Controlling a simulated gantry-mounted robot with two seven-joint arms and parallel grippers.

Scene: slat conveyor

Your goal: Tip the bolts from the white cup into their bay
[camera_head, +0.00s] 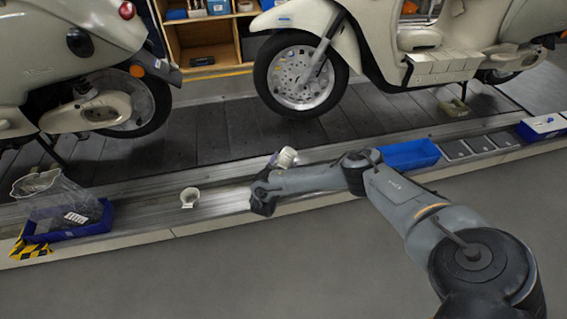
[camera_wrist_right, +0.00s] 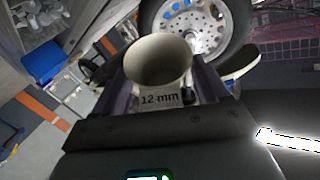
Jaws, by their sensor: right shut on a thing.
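My right gripper (camera_head: 275,167) is shut on a white cup (camera_head: 287,157) above the metal ledge along the conveyor. In the right wrist view the cup (camera_wrist_right: 160,65) sits between the two fingers, its round mouth showing and a "12 mm" label on its side. I cannot make out any bolts inside it. A second whitish cup (camera_head: 190,198) stands on the ledge to the left of the gripper. Several grey shallow bays (camera_head: 468,149) lie at the right; I cannot tell which is for these bolts. My left gripper is not in view.
A blue bin (camera_head: 408,146) sits on the ledge beyond my right forearm. A blue tray (camera_head: 98,226) with a clear plastic bag (camera_head: 48,190) is at the far left. A blue-and-white box (camera_head: 543,127) is at the far right. Cream scooters (camera_head: 410,45) stand on the slats behind.

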